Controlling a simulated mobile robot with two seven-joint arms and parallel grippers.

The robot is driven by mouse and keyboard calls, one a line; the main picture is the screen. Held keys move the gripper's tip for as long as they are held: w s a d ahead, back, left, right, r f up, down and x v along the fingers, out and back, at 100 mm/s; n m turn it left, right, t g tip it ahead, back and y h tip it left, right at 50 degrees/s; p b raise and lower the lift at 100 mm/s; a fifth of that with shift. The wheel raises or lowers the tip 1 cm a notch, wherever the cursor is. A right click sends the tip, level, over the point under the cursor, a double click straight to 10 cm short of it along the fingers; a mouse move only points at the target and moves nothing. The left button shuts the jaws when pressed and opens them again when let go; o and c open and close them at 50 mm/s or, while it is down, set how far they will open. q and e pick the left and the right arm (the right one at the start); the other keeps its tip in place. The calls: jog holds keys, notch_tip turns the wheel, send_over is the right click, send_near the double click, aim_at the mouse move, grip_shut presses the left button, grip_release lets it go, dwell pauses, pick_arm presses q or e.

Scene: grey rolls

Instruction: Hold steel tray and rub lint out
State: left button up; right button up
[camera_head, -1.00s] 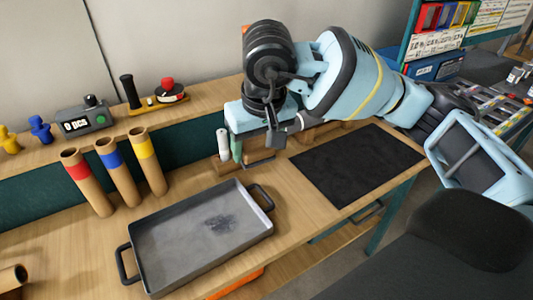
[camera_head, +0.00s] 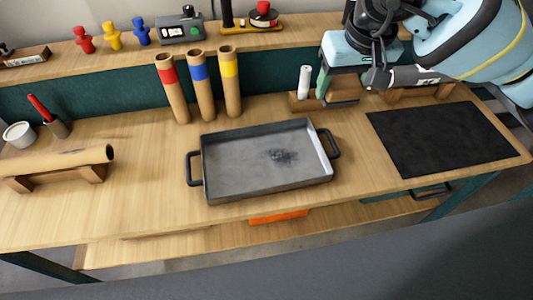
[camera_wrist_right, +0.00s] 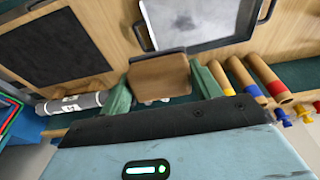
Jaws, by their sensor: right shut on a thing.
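The steel tray (camera_head: 217,183), dark grey with a handle at each end, lies on the bench. A dark smudge of lint (camera_head: 282,155) lies on its floor, right of centre. It also shows at the top of the right wrist view (camera_wrist_right: 184,22). My right gripper (camera_head: 341,86) is behind and right of the tray, at the back of the bench. In the right wrist view its green fingers (camera_wrist_right: 163,86) are shut on a brown block (camera_wrist_right: 160,76). Whether the block still touches the bench or its holder cannot be told. My left gripper is not in view.
Tubes with red, blue and yellow bands (camera_head: 201,88) stand behind the tray. A black mat (camera_head: 440,138) lies right. A brown roll (camera_head: 55,160) rests on a cradle left. Bench between cradle and tray is clear.

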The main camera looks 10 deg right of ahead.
jog(key=shift+w+a+f+m+g, duration=0.45)
jog(key=shift+w+a+f+m, duration=1.45)
jog(key=shift+f, duration=1.85)
jog(key=shift+w+a+f+m+g, duration=0.5)
jog(key=shift+w+a+f+m, duration=0.5)
jog(key=shift+a+f, duration=2.25)
jog(key=shift+w+a+f+m+g, duration=0.45)
jog(key=shift+w+a+f+m, duration=1.05)
jog(key=shift+f, duration=2.7)
notch_tip(320, 180, down, 3)
jog(key=shift+s+f, duration=0.15)
jog(key=shift+f, duration=0.05)
send_over(297, 154)
jog(key=shift+r, duration=0.1)
jog(key=r, duration=0.2)
jog(key=shift+d+r, duration=0.2)
jog(key=shift+r, duration=0.55)
